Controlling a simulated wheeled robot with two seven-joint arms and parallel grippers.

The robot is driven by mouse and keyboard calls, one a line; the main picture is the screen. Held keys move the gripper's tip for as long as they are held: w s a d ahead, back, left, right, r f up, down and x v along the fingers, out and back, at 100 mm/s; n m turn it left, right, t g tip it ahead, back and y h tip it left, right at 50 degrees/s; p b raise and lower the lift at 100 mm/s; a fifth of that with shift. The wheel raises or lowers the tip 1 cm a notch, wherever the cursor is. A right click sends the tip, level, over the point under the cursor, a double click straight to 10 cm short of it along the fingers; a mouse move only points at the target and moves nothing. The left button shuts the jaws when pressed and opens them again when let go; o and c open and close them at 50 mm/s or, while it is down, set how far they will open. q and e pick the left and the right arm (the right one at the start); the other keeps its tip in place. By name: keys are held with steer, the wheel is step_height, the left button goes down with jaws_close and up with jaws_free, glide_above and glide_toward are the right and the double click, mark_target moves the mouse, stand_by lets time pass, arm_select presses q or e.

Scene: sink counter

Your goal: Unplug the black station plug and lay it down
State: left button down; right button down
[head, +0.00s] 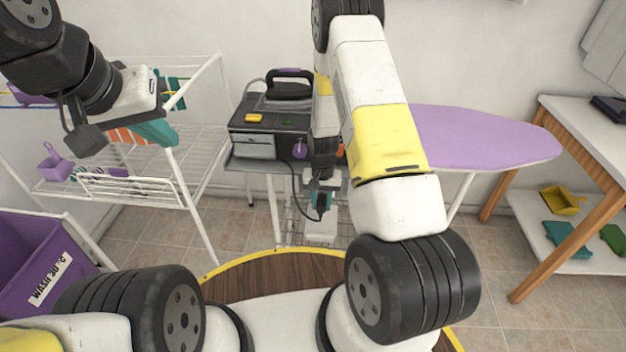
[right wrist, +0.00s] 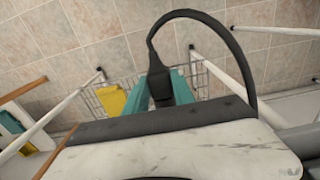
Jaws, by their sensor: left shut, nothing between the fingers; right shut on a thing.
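The black plug (right wrist: 160,82) is between the teal fingertips of my right gripper (right wrist: 167,90), which is shut on it. The black cable arches up from the plug and down to the right in the right wrist view. In the head view my right gripper (head: 322,198) holds the plug in the air, in front of and below the front edge of the black steam station (head: 270,125). The cable hangs beside the gripper. No socket is clearly visible. My left gripper (head: 157,132) is shut and empty beside the white rack, its fingertips teal.
The white wire rack (head: 185,150) with clothes stands at the left, a purple bin (head: 35,260) below it. A purple ironing board (head: 480,135) extends right, near a wooden-legged table (head: 585,130). A wire basket (right wrist: 110,98) is under the station.

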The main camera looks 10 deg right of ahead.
steer(key=shift+s+a, duration=0.25)
steer(key=shift+s, duration=0.55)
